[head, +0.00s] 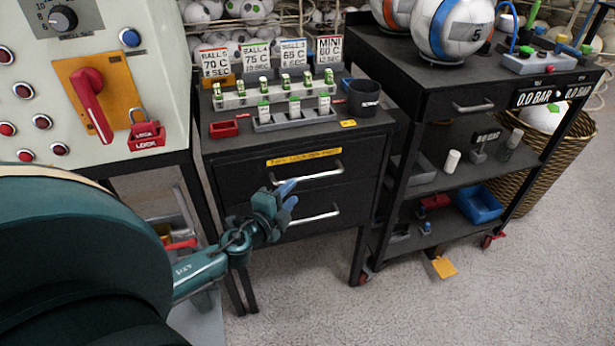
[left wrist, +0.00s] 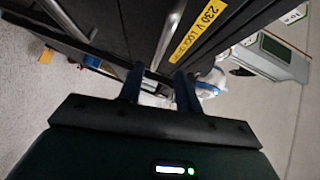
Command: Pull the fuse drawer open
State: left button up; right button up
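The black fuse cabinet (head: 236,177) has two drawers, both looking closed. The upper drawer has a yellow label (head: 304,157), which also shows in the left wrist view (left wrist: 200,30), and a silver bar handle (head: 318,174). The lower drawer has a similar handle (head: 318,216). My left gripper (head: 289,194) is in front of the cabinet, by the left part of the upper handle. In the left wrist view its fingers (left wrist: 158,80) are apart, and the upper handle (left wrist: 166,40) runs into the gap between them. I cannot tell whether they touch it. My right gripper is not in view.
On the cabinet stand fuse racks (head: 276,93), sign cards, a red tray (head: 223,129) and a black cup (head: 363,97). A control panel with a red lever (head: 90,98) stands left. A black cart (head: 440,185) stands right. The floor in front is clear except a yellow tag (head: 444,267).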

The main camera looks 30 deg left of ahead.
aim_at(305, 179)
pick_arm(q)
jog(key=w, duration=0.3)
jog(key=w+f, duration=0.1)
jog(key=w, duration=0.5)
jog(key=shift+a+f, duration=0.15)
jog(key=shift+a, duration=0.1)
grip_shut()
